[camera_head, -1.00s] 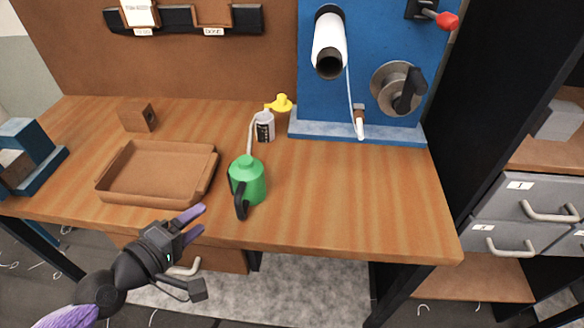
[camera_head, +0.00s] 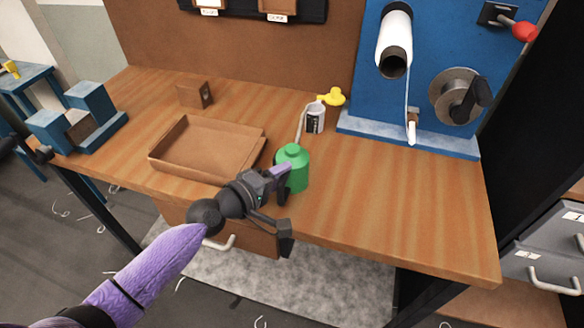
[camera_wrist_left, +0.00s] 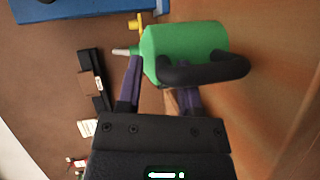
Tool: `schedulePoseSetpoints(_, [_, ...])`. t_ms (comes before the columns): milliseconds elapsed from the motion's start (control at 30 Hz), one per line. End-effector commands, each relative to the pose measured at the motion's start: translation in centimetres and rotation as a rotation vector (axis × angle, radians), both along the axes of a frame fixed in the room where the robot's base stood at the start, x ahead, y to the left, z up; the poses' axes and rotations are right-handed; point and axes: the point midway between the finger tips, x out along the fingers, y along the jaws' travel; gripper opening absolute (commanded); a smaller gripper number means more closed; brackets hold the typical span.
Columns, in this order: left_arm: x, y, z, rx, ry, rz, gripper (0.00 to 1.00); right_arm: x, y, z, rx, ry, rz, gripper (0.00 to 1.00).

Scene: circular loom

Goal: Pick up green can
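The green can (camera_head: 293,170) stands upright on the wooden workbench near its front edge, with a thin pale spout rising from it. In the left wrist view the can (camera_wrist_left: 180,48) fills the upper middle, its black handle (camera_wrist_left: 205,72) towards the camera. My left gripper (camera_head: 279,173) is at the can's front left, its purple fingers close to the handle. In the left wrist view the left gripper's fingers (camera_wrist_left: 158,90) are spread apart, with the handle near their tips. I cannot tell whether they touch it. My right gripper is not in view.
A brown tray (camera_head: 172,170) lies left of the can, with a small wooden block (camera_head: 194,94) behind it. A white cup (camera_head: 315,117) and a yellow-topped item (camera_head: 333,97) stand behind the can. A blue panel (camera_head: 430,60) with rollers stands at the back right. The right front bench is clear.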

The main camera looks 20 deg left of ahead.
Motion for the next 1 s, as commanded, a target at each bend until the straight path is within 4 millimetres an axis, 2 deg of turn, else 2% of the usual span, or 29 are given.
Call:
schedulePoseSetpoints(33, [-0.1, 0.0, -0.3, 0.003, 0.008, -0.001, 0.18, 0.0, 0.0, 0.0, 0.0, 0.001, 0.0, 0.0])
schedulePoseSetpoints(100, [-0.1, 0.0, -0.4, 0.003, 0.01, -0.001, 0.03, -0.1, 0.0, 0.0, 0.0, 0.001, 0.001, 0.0])
schedulePoseSetpoints(133, [-0.1, 0.0, -0.4, 0.003, 0.011, -0.001, 0.0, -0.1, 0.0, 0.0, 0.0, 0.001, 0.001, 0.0])
schedulePoseSetpoints(500, [-0.3, 0.0, -0.7, 0.005, 0.019, -0.003, 0.0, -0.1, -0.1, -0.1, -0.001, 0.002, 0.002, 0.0])
schedulePoseSetpoints(567, [-0.3, 0.0, -0.3, 0.005, 0.02, -0.004, 0.0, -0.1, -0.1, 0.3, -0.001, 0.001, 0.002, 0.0])
schedulePoseSetpoints(667, [-0.3, 0.0, 2.2, 0.005, 0.016, -0.003, 0.0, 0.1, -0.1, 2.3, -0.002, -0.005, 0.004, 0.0])
schedulePoseSetpoints(800, [-0.2, 0.0, 6.5, 0.002, 0.011, -0.003, 0.0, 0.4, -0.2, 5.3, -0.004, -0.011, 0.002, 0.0])
schedulePoseSetpoints(900, [-0.2, 0.0, 8.6, 0.002, 0.008, -0.002, 0.0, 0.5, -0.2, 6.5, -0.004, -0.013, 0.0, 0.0])
schedulePoseSetpoints(1000, [-0.2, 0.0, 9.6, 0.001, 0.008, -0.002, 0.0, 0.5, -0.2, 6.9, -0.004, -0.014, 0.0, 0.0])
